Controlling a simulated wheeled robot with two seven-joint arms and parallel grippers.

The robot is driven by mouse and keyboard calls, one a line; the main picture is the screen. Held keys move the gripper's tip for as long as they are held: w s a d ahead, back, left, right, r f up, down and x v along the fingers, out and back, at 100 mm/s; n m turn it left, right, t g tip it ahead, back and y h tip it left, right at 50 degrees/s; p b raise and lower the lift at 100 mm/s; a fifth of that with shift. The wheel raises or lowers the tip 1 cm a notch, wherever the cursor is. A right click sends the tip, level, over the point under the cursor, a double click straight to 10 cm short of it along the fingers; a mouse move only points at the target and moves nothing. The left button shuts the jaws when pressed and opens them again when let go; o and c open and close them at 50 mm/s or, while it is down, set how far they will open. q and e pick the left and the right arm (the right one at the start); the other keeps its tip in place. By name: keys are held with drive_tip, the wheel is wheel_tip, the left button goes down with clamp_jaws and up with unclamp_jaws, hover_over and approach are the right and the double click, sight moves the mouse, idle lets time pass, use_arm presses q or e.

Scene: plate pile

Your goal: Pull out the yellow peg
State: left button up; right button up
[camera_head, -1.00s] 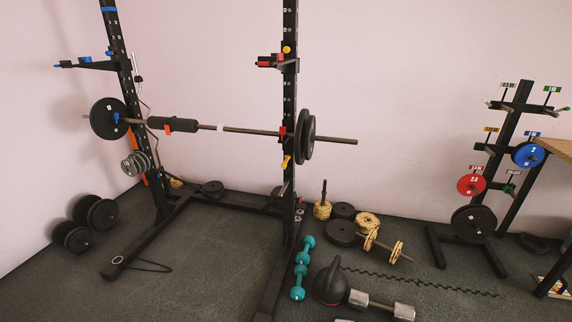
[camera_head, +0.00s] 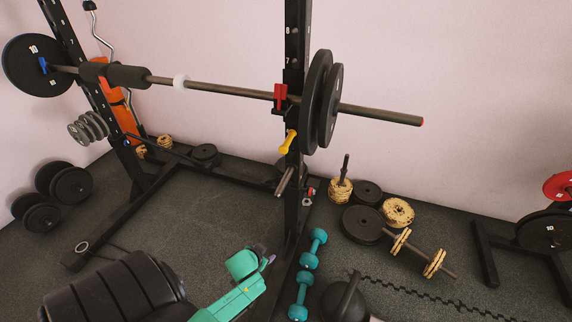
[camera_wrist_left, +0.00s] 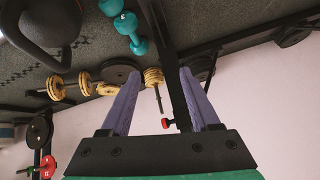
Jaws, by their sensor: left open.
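The yellow peg (camera_head: 288,142) sticks out from the rack's right upright (camera_head: 297,45), below the red barbell holder (camera_head: 280,97). My left gripper (camera_head: 268,261) is low in front of the rack, below the peg and a little to its left, well apart from it. In the left wrist view its purple fingers (camera_wrist_left: 160,72) are spread with nothing between them. I cannot make out the yellow peg in that view. A red knob (camera_wrist_left: 166,123) shows near one finger there. My right gripper is not in view.
A loaded barbell (camera_head: 225,89) lies across the rack above the peg. Teal dumbbells (camera_head: 311,250), a kettlebell (camera_head: 345,300) and weight plates (camera_head: 363,224) lie on the floor right of the upright. The floor inside the rack is partly clear.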

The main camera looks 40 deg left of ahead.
use_arm(q)
drive_tip(key=w+a+r+t+y+b, duration=0.1)
drive_tip(key=w+a+r+t+b, duration=0.3)
drive_tip(key=w, duration=0.4)
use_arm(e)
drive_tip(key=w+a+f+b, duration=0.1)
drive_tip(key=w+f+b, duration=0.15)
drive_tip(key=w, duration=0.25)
use_arm(q)
drive_tip(key=n+t+y+b, duration=0.2)
drive_tip(key=n+t+b, duration=0.1)
drive_tip(key=t, duration=0.3)
approach(287, 142)
drive_tip(key=shift+w+a+f, duration=0.1)
drive_tip(key=shift+w+f, duration=0.25)
drive_tip(key=shift+f, duration=0.05)
drive_tip(key=b+x, duration=0.2)
drive_tip(key=x, duration=0.7)
drive_tip(key=shift+w+a+f, duration=0.1)
drive_tip(key=shift+w+a, duration=0.05)
drive_tip(key=shift+a, duration=0.05)
drive_tip(key=shift+w+a, duration=0.15)
drive_tip(key=shift+w, duration=0.4)
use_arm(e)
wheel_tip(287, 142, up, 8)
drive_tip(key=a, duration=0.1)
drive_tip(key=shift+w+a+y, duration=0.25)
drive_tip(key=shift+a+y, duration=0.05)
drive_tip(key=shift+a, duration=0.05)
